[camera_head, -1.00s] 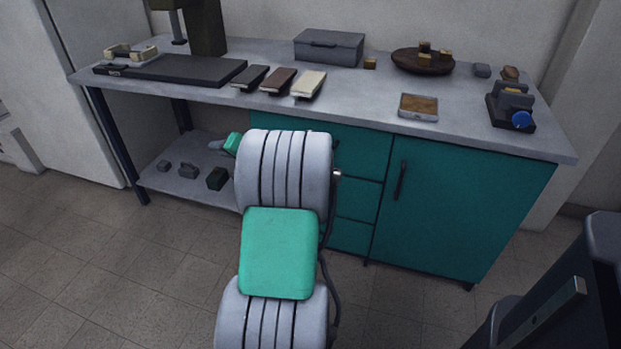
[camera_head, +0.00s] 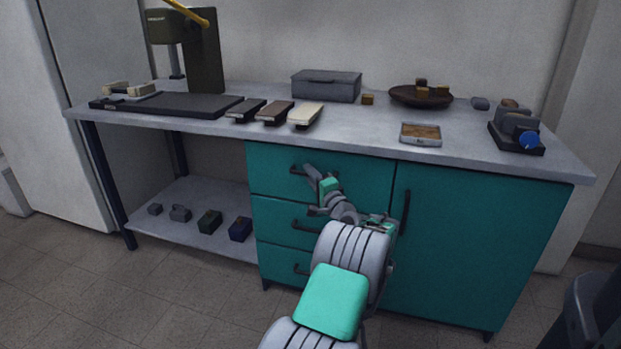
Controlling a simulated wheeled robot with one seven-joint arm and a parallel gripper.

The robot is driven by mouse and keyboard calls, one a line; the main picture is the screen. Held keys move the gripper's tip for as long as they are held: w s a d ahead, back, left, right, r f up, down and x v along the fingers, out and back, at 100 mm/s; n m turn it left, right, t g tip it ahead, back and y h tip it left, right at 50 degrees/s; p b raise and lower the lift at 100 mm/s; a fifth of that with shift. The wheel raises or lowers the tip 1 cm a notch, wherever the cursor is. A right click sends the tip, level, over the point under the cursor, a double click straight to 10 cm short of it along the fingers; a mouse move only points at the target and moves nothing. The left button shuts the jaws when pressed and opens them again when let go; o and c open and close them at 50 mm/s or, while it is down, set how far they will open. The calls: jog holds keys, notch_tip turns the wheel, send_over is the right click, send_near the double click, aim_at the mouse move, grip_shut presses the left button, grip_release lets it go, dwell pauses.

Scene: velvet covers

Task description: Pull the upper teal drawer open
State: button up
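The upper teal drawer (camera_head: 355,178) is the top one of a stack under the counter, and its front looks flush with the cabinet. Its dark bar handle (camera_head: 297,170) shows at its left end; my gripper hides the rest. My gripper (camera_head: 311,188) is in front of the drawer, with its grey tip close to the right end of the handle. I cannot tell whether it touches the handle or how far apart the fingers are. My arm reaches up from the bottom of the picture.
The middle drawer (camera_head: 270,212) and lower drawer (camera_head: 275,258) sit below, with dark handles. A teal cupboard door (camera_head: 470,240) is to the right. The grey counter (camera_head: 370,135) overhangs the drawers. An open shelf (camera_head: 180,215) with several small blocks is to the left.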

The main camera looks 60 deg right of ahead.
jog(key=shift+c, duration=0.4)
grip_shut()
dwell(0.9)
